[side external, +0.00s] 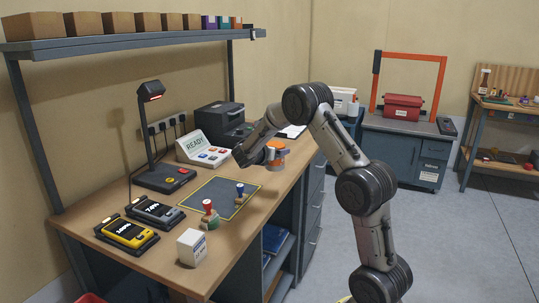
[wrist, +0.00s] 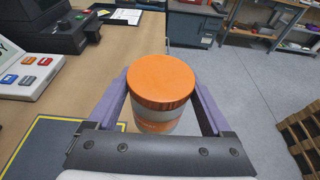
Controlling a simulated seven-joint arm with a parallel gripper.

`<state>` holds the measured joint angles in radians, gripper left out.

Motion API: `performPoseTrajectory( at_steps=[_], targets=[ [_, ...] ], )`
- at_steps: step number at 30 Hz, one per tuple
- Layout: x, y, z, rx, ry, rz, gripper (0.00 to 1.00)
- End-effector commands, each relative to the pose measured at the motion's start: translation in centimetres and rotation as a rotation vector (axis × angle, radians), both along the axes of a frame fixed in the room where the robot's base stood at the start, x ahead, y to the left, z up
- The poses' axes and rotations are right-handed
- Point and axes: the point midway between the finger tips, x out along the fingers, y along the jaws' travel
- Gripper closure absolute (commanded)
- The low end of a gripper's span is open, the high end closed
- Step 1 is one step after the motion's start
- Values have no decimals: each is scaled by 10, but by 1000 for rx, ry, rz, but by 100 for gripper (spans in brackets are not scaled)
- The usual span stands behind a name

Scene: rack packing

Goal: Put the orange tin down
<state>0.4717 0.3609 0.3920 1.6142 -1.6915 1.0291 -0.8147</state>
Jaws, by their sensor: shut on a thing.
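The orange tin (wrist: 161,79) has an orange lid, a pale body and an orange band. My gripper (wrist: 160,95) is shut on it, with one purple finger on each side. In the side external view the tin (side external: 276,146) is at the end of my arm, over the bench's right part. It looks upright. Its underside is hidden in the wrist view, and I cannot tell whether it touches the bench. A dark mat with a yellow border (side external: 222,197) lies on the bench, nearer the side camera than the tin.
A blue-handled stamp (side external: 240,193) and a red-handled stamp (side external: 209,214) stand at the mat. A white box (side external: 191,247) and two handheld devices (side external: 128,233) are near the front. A READY panel (side external: 203,148) and a lamp (side external: 165,178) stand along the back. The bench edge drops off beside the tin.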

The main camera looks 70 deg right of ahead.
Motion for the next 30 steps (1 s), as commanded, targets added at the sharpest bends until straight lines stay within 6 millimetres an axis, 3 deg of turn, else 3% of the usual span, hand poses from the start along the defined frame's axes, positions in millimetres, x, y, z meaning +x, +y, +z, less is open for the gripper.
performPoseTrajectory(
  at_steps=[6, 16, 23, 30],
  targets=[
    [-20, 22, 16, -4, -4, 0, 100],
    [-40, 32, 31, -26, -3, -82, 100],
    [-12, 76, 38, -31, -13, -122, 100],
    [35, 148, 34, -14, -15, -73, 100]
  ],
)
